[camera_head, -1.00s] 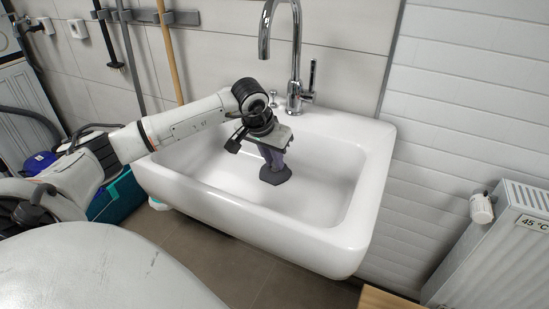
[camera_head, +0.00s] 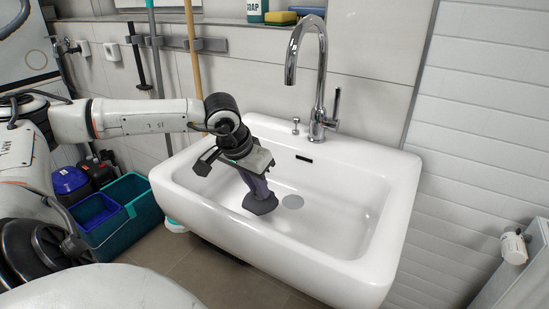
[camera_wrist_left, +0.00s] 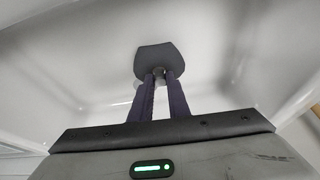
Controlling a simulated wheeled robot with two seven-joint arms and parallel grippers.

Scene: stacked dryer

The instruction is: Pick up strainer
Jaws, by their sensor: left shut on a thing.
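The strainer (camera_head: 261,204) looks like a dark grey, flat, blunt-cornered piece with a small knob. My left gripper (camera_head: 257,190) points down over the white sink (camera_head: 350,247) with its purple fingers shut on the knob. In the left wrist view the strainer (camera_wrist_left: 155,58) sits just beyond the fingertips (camera_wrist_left: 158,76), with the knob between them. The exact gap between strainer and basin floor is hard to tell. My right gripper is not in view.
A chrome tap (camera_head: 316,85) arches over the sink's back edge. A soap container (camera_head: 257,11) and sponges (camera_head: 281,18) stand on the ledge behind. A teal bin (camera_head: 137,205) is on the floor left of the sink. The basin's right side is clear.

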